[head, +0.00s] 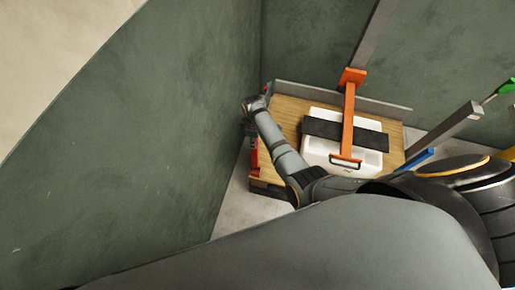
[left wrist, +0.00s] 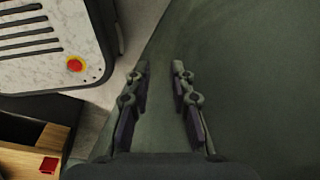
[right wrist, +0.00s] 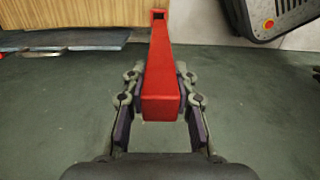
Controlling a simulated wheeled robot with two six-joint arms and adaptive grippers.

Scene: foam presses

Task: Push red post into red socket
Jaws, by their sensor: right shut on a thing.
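The red post (right wrist: 160,55) is a long square bar in the right wrist view. My right gripper (right wrist: 160,78) is shut on its near end, and the post points away with a dark square at its far end. My left gripper (left wrist: 161,70) is open and empty in the left wrist view. A small red square part (left wrist: 48,165), which looks like the red socket, shows on the wooden stand at the lower left, apart from the left gripper. In the head view, red parts (head: 254,155) show at the stand's left side; which is post or socket is unclear.
The wooden stand (head: 290,108) carries a white block (head: 318,155) with a black strip (head: 320,128) and an orange lever (head: 349,115) over it. Green walls (head: 190,90) enclose the left and back. A grey bar (head: 450,128) and blue part (head: 415,160) are at right.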

